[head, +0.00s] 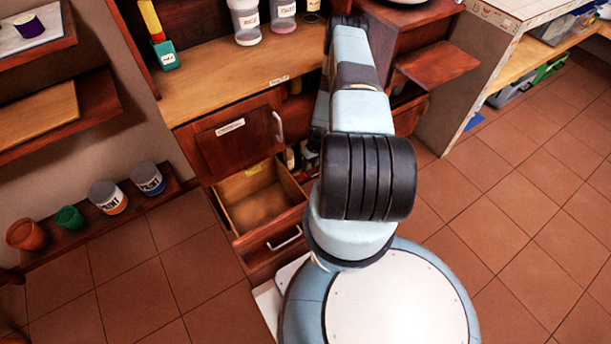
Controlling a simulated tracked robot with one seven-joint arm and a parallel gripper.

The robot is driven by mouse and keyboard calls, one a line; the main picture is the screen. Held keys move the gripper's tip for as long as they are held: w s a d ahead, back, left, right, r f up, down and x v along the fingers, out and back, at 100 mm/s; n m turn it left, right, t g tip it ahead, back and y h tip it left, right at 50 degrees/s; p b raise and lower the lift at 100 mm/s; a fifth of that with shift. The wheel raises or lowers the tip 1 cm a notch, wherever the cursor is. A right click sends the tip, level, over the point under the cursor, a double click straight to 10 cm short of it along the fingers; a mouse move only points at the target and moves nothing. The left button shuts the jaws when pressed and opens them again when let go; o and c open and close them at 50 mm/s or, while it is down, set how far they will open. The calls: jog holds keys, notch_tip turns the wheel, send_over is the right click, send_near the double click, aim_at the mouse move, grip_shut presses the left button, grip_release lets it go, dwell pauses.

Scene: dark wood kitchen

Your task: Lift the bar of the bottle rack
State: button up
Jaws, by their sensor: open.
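My arm reaches away from my base, up the middle of the head view to the cabinet. Its far end bends down behind its own links. My gripper is hidden there, so its jaws and anything between them do not show. Low in the cabinet, beside the arm, a dark recess holds small bottle-like items (291,158), partly covered by the arm. This may be the bottle rack, but I cannot make out its bar.
A drawer (240,222) stands open and looks mostly empty. A small shelf (437,65) juts out on the right. Paint cans (107,196) line a low left shelf. The tiled floor (530,215) at right is clear.

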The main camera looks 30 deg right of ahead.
jog(key=f, duration=0.3)
jog(key=a+f, duration=0.1)
jog(key=f, duration=0.3)
jog(key=shift+a+f, duration=0.1)
jog(key=shift+a, duration=0.1)
grip_shut()
dwell(0.5)
